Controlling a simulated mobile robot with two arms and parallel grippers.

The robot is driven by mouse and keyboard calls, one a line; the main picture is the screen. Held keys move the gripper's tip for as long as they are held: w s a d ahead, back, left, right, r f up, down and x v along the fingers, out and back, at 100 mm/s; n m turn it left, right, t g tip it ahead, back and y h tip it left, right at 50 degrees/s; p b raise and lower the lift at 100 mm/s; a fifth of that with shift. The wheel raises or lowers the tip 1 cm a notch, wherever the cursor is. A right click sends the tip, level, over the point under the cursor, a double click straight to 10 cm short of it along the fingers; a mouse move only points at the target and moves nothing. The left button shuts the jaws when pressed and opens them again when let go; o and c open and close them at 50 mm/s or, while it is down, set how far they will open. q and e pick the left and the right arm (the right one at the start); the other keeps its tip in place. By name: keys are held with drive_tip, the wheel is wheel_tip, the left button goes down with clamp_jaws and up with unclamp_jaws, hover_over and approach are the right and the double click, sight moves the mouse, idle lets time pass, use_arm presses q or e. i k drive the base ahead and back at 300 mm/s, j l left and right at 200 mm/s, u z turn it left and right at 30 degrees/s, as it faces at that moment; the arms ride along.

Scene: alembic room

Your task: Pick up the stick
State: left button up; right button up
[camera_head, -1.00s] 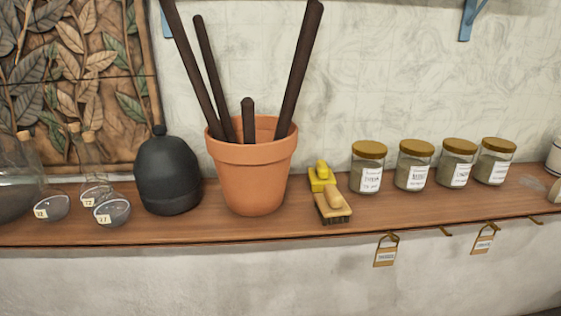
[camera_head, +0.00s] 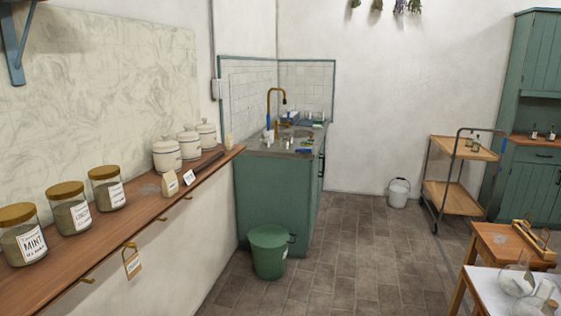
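A dark, slim stick-like thing (camera_head: 207,161) lies on the wooden shelf (camera_head: 118,231) at the left, towards the shelf's far end. It lies in front of the white lidded canisters (camera_head: 188,145). I cannot tell for sure what it is at this distance. The terracotta pot with the dark sticks is out of view now. Neither of my grippers is in view.
Glass jars with gold lids (camera_head: 68,208) stand along the near shelf. Beyond are a green sink cabinet (camera_head: 277,200), a green bin (camera_head: 268,251), a metal bucket (camera_head: 399,192) and a wooden trolley (camera_head: 460,195). A small table (camera_head: 500,243) stands at right. The tiled floor (camera_head: 365,250) between is open.

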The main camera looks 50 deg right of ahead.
sight(199, 168)
drive_tip(key=z, duration=1.9)
drive_tip(key=i+z, duration=0.25)
drive_tip(key=i, duration=3.45)
drive_tip(key=i+l+u, duration=0.1)
drive_tip(key=i+u, duration=0.2)
drive_tip(key=i, duration=0.15)
drive_tip(key=i+l+u, duration=0.3)
drive_tip(key=i, duration=0.2)
drive_tip(key=i+l+u, duration=0.3)
drive_tip(key=i+j, duration=0.05)
drive_tip(key=i, duration=0.05)
